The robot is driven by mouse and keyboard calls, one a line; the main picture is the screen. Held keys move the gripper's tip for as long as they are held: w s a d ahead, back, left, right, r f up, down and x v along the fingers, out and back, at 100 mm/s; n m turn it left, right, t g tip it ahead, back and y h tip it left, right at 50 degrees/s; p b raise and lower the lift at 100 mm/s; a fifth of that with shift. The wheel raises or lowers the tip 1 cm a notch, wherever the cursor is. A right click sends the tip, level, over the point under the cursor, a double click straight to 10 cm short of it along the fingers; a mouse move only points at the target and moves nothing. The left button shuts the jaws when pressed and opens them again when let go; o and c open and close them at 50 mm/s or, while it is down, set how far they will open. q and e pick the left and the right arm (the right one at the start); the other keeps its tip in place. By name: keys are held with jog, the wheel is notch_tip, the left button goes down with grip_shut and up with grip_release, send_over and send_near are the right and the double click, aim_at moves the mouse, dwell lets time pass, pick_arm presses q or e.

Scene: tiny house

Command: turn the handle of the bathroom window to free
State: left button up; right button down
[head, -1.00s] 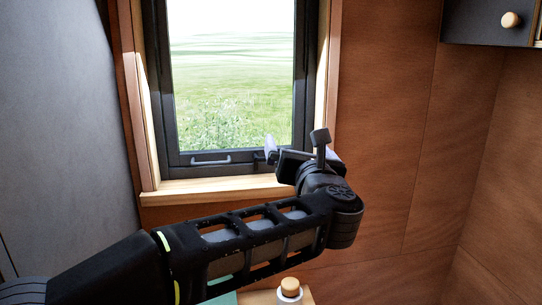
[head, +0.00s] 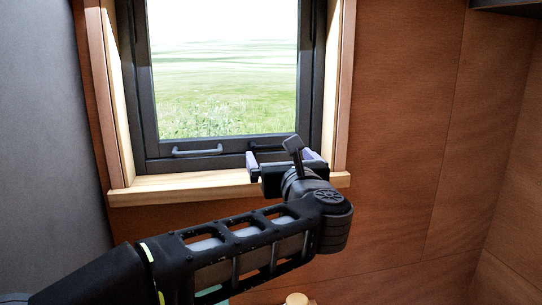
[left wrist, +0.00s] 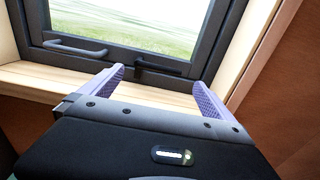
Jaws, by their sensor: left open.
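The bathroom window (head: 225,166) has a dark frame and looks shut. Low on it at right is a short dark handle (head: 263,148), partly hidden by my left gripper in the head view. In the left wrist view this handle (left wrist: 160,68) lies roughly level, seen between my fingers and beyond them. A dark bar handle (head: 197,151) sits to its left, also in the left wrist view (left wrist: 75,47). My left gripper (head: 282,158) is open and empty, its pale purple fingers pointing at the window just above the sill. Contact with the handle cannot be told. My right gripper is not in view.
A wooden sill (head: 180,187) juts out below the window, close under my left gripper. Brown wall panels (head: 410,150) stand at right, a grey wall (head: 45,150) at left. A round wooden knob-like top (head: 297,299) shows at the bottom edge.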

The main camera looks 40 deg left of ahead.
aim_at(273, 148)
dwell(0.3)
pick_arm(q)
jog(key=p+x, duration=0.2)
jog(key=x, duration=0.4)
jog(key=shift+w+a+r, duration=0.1)
jog(key=shift+w+a, duration=0.1)
jog(key=shift+a, duration=0.1)
jog(key=shift+w+a, duration=0.35)
jog(key=shift+a, duration=0.05)
jog(key=c, duration=1.8)
